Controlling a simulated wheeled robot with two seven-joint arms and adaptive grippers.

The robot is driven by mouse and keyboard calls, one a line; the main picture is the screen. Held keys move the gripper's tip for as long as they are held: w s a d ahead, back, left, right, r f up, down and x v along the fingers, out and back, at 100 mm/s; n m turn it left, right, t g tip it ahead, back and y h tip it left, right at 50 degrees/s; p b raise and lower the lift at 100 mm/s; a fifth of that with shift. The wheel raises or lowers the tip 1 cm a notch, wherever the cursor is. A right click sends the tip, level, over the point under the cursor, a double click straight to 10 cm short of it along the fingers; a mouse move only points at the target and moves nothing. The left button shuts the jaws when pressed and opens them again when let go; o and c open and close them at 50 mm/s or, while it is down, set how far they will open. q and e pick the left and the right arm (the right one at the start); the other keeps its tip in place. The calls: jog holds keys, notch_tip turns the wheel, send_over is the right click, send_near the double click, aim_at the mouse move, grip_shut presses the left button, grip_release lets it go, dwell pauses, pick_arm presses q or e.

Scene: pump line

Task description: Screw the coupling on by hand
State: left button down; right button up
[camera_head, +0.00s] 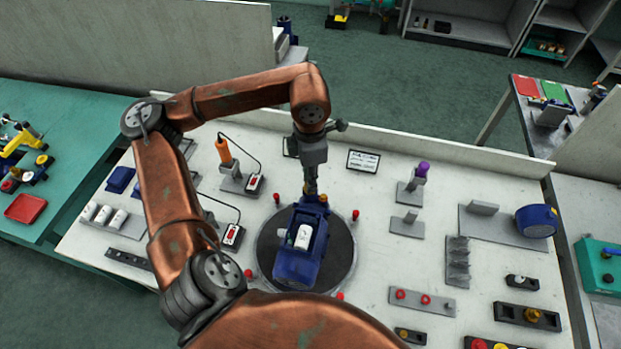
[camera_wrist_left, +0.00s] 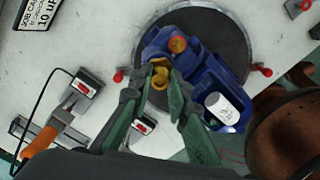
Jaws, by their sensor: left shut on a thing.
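A blue pump (camera_head: 300,258) with a white cylinder on it sits on a dark round turntable (camera_head: 345,250). It also shows in the wrist view (camera_wrist_left: 215,75). My left gripper (camera_head: 311,188) points down at the pump's far end. In the wrist view its green fingers (camera_wrist_left: 158,90) are shut on a brass coupling (camera_wrist_left: 160,77), at the side of the pump body. A second brass-orange fitting (camera_wrist_left: 177,44) stands on the pump beside it. I cannot tell how far the coupling sits on its thread. My right gripper is not in view.
Red pegs (camera_head: 355,215) stand around the turntable. An orange-handled tool (camera_head: 223,150) on a stand is at left, a purple-topped part (camera_head: 422,170) at right. White cylinders (camera_head: 103,214) sit in a rack at left. Bench space right of the turntable is partly clear.

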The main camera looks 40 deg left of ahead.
pick_arm(q)
jog(key=shift+m, duration=1)
jog(key=shift+m+b, duration=0.5)
jog(key=shift+m, duration=1.2)
jog(key=m, duration=0.2)
jog(key=shift+f+m+b, duration=0.1)
jog(key=shift+m+b, duration=0.2)
jog(key=shift+b, duration=0.05)
jog(key=shift+m, duration=0.4)
